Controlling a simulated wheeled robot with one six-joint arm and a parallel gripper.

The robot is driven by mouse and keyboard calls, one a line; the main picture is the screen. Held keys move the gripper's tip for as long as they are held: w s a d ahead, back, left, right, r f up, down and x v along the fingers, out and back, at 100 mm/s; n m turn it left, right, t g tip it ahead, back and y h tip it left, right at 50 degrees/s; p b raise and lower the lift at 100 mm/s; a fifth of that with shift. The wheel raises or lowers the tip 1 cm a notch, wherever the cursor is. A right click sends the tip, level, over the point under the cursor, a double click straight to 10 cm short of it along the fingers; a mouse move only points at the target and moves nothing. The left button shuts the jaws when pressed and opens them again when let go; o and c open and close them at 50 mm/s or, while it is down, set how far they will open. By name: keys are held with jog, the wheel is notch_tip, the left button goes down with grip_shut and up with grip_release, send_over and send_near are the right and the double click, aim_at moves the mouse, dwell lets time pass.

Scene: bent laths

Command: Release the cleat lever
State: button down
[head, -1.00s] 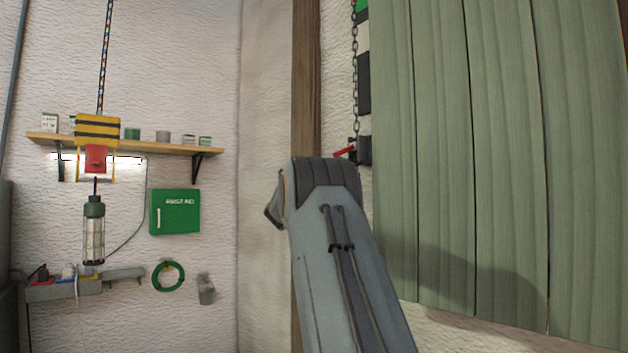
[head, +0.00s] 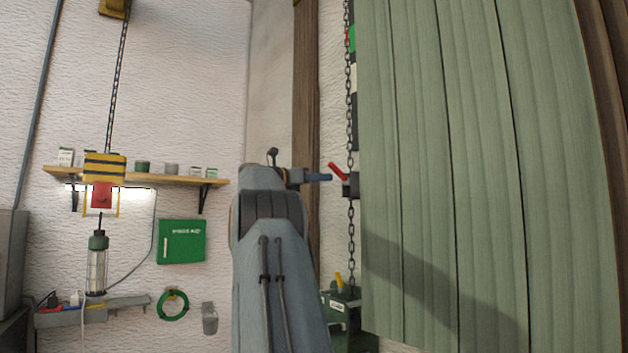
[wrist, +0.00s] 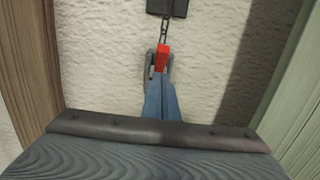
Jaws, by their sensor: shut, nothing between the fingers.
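The red cleat lever (head: 338,171) slants up and to the left from the dark cleat (head: 351,187), beside the hanging chain (head: 350,120). My gripper (head: 321,177) is just left of the lever, its blue fingers pointing right at the cleat, with a small gap in the picture. In the wrist view my fingers (wrist: 160,95) are together and empty. The red lever (wrist: 162,57) shows just beyond their tips there; I cannot tell whether they touch. The chain (wrist: 165,32) runs behind it to a dark block.
A green slatted door panel (head: 450,180) stands close to the right of the chain. A brown post (head: 306,90) is behind my gripper. A green box (head: 337,310) with a yellow handle is below. A yellow-black hoist block (head: 104,168) hangs far left.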

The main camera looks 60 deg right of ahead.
jog(key=shift+f, duration=0.15)
jog(key=r+b+v, duration=0.1)
jog(key=b+v, duration=0.7)
jog(key=v, duration=0.3)
jog(key=shift+a+r, duration=0.2)
jog(key=shift+a, duration=0.1)
jog(key=shift+w, duration=0.1)
dwell(0.4)
